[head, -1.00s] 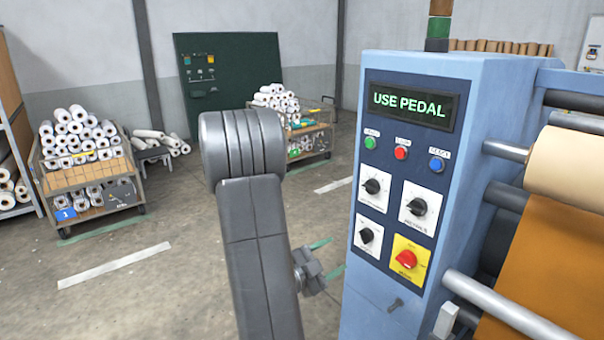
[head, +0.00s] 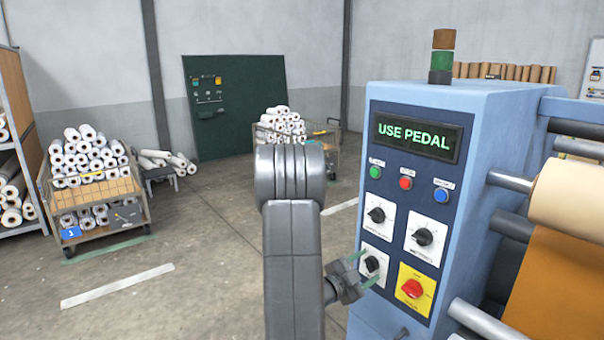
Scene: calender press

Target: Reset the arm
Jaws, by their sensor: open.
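My arm (head: 293,250) rises in the middle of the head view, left of the blue press cabinet (head: 480,130). My gripper (head: 370,266) is open, with its green fingertips pointing right at the panel. In the picture the fingertips lie over the edges of the lower left black knob's white plate, above and below the knob (head: 372,263). I cannot tell whether they touch the knob or panel. The display (head: 414,134) reads "USE PEDAL".
The panel also carries green, red and blue buttons (head: 405,183), two upper black knobs (head: 424,237) and a red switch on yellow (head: 412,289). Rollers (head: 575,195) stand at right. Carts of white rolls (head: 95,190) stand behind left; the floor (head: 200,260) between is clear.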

